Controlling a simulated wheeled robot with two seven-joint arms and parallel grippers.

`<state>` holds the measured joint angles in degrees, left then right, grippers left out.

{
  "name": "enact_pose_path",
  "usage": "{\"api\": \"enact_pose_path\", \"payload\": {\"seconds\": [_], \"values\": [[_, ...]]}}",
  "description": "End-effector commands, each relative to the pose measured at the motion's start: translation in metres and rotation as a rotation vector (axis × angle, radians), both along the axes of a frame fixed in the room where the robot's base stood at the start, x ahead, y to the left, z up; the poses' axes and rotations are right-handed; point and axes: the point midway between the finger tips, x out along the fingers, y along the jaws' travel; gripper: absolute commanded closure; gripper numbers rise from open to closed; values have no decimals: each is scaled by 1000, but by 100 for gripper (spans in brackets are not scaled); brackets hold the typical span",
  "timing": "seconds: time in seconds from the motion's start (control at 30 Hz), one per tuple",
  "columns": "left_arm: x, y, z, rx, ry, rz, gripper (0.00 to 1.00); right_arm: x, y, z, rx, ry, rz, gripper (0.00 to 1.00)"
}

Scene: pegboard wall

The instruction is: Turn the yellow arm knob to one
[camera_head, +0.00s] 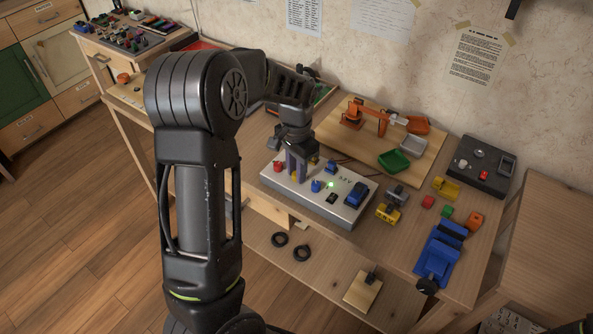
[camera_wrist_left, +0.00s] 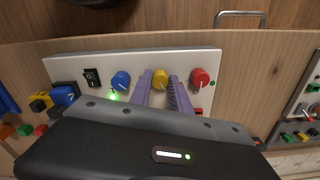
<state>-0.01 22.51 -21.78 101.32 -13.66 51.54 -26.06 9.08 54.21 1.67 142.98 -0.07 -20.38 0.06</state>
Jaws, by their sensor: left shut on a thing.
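The yellow knob (camera_wrist_left: 160,77) is on the pale control panel (camera_wrist_left: 210,62), between a blue knob (camera_wrist_left: 121,80) and a red knob (camera_wrist_left: 199,77) in the wrist view. My left gripper (camera_wrist_left: 161,86) has its two purple fingers on either side of the yellow knob and is shut on it. In the head view the left gripper (camera_head: 296,170) reaches down onto the control box (camera_head: 343,213), and its fingers mostly hide the yellow knob. The knob's pointer and any number marks are too small to read. A green light (camera_head: 330,184) is lit on the box. My right gripper is not in view.
A blue vise (camera_head: 440,250) and coloured blocks sit to the right. The wall is close behind.

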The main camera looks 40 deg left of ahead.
Motion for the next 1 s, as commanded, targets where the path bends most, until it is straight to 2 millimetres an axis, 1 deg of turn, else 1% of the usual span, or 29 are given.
{"api": "enact_pose_path", "payload": {"seconds": [0.4, 1.0], "values": [[0, 1, 0, 0, -2, -388, 100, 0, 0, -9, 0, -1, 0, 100], [1, 0, 1, 0, -3, -956, 100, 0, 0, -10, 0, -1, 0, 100]]}}
